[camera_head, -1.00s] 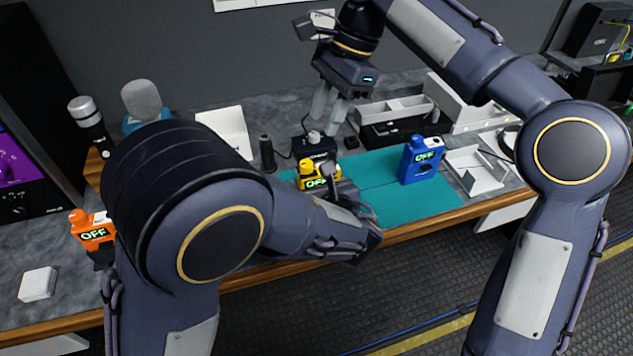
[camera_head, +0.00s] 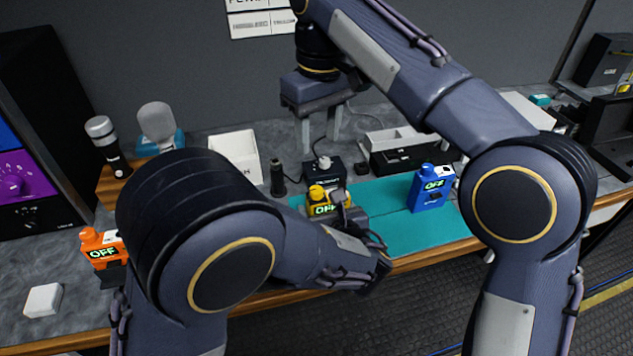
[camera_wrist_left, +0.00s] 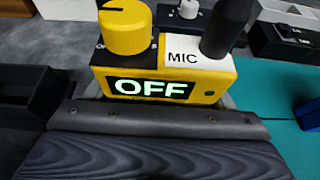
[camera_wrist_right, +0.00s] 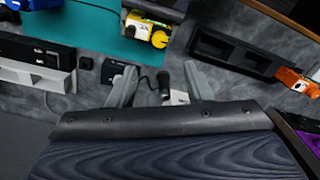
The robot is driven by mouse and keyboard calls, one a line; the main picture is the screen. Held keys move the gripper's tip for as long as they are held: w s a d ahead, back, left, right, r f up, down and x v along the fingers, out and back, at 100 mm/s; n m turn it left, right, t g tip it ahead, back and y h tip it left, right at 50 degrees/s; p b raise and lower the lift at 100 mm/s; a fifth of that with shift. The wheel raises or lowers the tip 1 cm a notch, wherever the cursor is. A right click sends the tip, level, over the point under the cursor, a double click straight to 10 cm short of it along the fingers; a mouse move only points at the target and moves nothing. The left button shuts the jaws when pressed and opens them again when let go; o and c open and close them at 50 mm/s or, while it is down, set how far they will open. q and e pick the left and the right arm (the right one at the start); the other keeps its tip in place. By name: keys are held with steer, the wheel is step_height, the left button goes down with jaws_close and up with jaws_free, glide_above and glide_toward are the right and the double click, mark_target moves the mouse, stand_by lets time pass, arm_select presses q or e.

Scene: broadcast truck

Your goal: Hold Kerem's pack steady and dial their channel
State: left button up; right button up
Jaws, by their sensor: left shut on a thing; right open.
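In the left wrist view the yellow pack (camera_wrist_left: 190,70) shows a yellow knob (camera_wrist_left: 124,28) on top, a MIC label and a black antenna-like post. No name is readable on it. My left gripper (camera_head: 343,207) is shut on it; its fingers are mostly hidden. My right gripper (camera_head: 319,142) is open and empty, pointing down above and behind the pack. In the right wrist view its fingers (camera_wrist_right: 160,82) are apart with nothing between them, and the yellow pack (camera_wrist_right: 147,30) lies beyond.
A blue pack (camera_head: 430,190) reading OFF stands on the mat's right part. An orange pack (camera_head: 103,248) reading OFF stands at the left. A black box (camera_head: 325,174) with a knob sits behind the yellow pack.

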mark_target(317, 189)
step_height(317, 189, down, 11)
steer(key=shift+s+a+f+n, duration=0.15)
steer(key=shift+f+n, duration=0.05)
steer(key=shift+n, duration=0.9)
steer(key=c, duration=1)
